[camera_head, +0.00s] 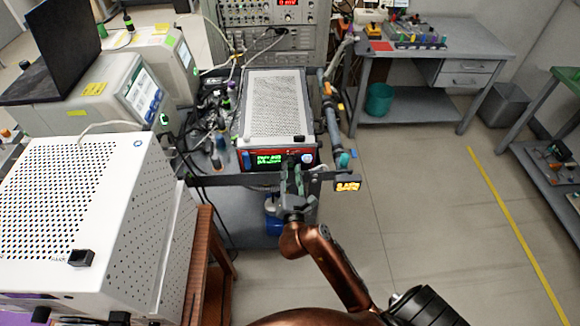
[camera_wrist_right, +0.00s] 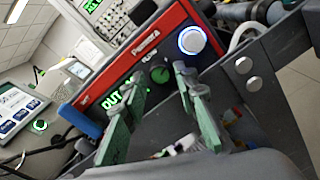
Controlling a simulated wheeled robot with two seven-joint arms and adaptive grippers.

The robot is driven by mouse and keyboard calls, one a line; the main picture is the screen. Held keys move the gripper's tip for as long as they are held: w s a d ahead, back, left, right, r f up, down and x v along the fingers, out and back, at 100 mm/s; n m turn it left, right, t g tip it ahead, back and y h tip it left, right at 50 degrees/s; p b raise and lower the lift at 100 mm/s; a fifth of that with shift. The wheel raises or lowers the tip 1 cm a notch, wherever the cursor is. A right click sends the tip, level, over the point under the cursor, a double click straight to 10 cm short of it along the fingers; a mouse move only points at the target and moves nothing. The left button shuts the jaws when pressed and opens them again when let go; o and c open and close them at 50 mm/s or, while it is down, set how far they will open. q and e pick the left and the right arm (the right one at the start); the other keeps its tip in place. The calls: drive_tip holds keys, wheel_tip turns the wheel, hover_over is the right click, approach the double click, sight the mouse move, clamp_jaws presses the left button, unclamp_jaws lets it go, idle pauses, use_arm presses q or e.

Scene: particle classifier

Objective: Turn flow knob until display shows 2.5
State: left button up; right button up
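The instrument has a perforated white top (camera_head: 275,105) and a red front panel. A green-lit display (camera_head: 268,158) is on that panel, too small to read. In the right wrist view, the dark round flow knob (camera_wrist_right: 160,74) sits under a FLOW label, near a lit round blue-white button (camera_wrist_right: 191,40). My right gripper (camera_head: 292,166) is in front of the panel. Its two fingers are open, one on each side of the knob in the wrist view; I cannot tell whether they touch it. The left finger partly covers the green display text. My left gripper is not in view.
A small orange-lit readout (camera_head: 347,186) hangs at the right of the cart's front bar. Cables and bottles crowd the instrument's left. A large white perforated box (camera_head: 75,195) stands at front left. The floor to the right is clear.

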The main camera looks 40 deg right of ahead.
drive_tip(key=shift+x, duration=1.1)
drive_tip(key=shift+a, duration=0.15)
clamp_jaws()
